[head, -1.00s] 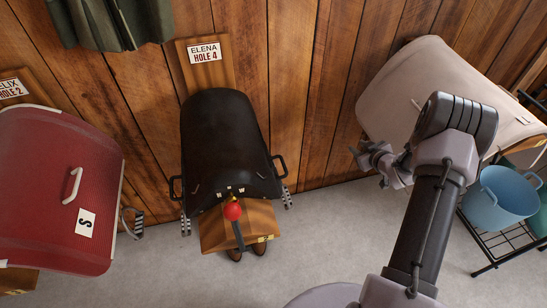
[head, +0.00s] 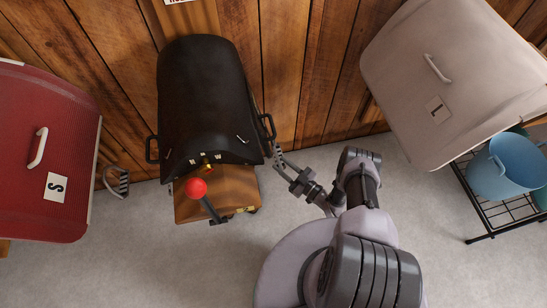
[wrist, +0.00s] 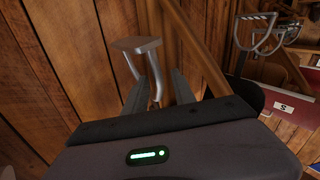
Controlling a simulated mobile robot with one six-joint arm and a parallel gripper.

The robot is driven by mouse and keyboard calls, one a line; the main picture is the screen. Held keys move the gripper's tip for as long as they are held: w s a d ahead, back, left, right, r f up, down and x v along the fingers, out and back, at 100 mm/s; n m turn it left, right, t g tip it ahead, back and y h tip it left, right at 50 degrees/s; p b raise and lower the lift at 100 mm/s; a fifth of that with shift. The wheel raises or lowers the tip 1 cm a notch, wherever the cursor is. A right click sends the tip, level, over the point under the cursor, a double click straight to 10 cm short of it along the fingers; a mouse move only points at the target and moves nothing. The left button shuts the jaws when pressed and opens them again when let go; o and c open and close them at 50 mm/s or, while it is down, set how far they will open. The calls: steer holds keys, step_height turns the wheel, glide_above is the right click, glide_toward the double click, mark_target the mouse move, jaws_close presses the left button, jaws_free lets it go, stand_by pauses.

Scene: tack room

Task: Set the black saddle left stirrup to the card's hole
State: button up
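The black saddle (head: 210,90) sits on a wooden rack (head: 235,190) against the wall. The card (head: 180,1) above it is almost wholly cut off, its text unreadable. My gripper (head: 284,165) is low beside the saddle's right edge in the head view, at a pale strip with dark marks (head: 279,153). In the wrist view, my gripper (wrist: 158,93) has its two dark fingers apart, with a grey metal, stirrup-like frame (wrist: 132,64) with a flat plate between and beyond them. I cannot tell whether they touch it. The saddle's other side strap is hidden.
A red saddle (head: 40,150) marked S is at left, with a hanging stirrup (head: 118,182). A beige saddle (head: 440,75) and blue bucket (head: 502,168) are at right. The floor between is clear.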

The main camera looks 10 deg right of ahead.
steer(key=x, duration=0.5)
steer(key=shift+d, duration=0.1)
jaws_close()
steer(key=shift+s, duration=0.15)
stand_by(1.1)
